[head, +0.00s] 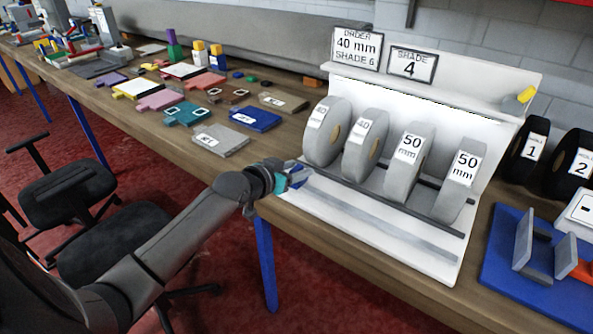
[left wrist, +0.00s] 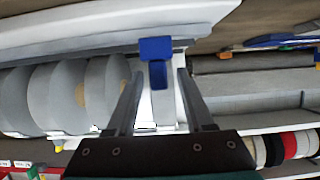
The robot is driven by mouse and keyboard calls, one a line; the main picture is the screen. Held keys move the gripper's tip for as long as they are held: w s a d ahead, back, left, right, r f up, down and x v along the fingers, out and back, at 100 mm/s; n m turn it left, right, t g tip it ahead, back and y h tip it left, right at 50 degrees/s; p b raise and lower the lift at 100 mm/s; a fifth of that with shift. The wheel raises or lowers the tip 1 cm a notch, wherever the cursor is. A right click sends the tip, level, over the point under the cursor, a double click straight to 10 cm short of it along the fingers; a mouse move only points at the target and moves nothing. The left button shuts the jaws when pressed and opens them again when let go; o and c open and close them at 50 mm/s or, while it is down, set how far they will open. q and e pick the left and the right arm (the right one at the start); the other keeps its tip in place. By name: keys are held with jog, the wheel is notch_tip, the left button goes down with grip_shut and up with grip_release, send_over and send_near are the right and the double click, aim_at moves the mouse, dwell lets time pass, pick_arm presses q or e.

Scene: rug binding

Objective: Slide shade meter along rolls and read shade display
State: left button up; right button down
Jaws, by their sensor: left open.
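A white rack (head: 437,95) holds several upright grey rolls; two are labelled 40 (head: 326,130) (head: 366,142) and two 50 mm (head: 409,158) (head: 456,184). The shade display (head: 412,65) on top reads SHADE 4. The order card (head: 356,48) beside it reads 40 mm, SHADE 6. A small blue block, seemingly the shade meter (head: 298,178), is at the left end of the rail (head: 380,217) in front of the rolls. My left gripper (head: 288,175) is at this block, fingers open; in the left wrist view the block (left wrist: 156,48) lies between and beyond the fingertips. Contact cannot be told.
A blue board with grey brackets (head: 522,245) and black rolls (head: 527,143) stand right of the rack. Flat coloured pieces, including a blue one (head: 255,118) and a grey one (head: 219,140), lie on the table to the left. Chairs (head: 65,190) stand in front.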

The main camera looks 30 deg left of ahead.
pick_arm(q)
grip_shut()
dwell(0.5)
dwell(1.0)
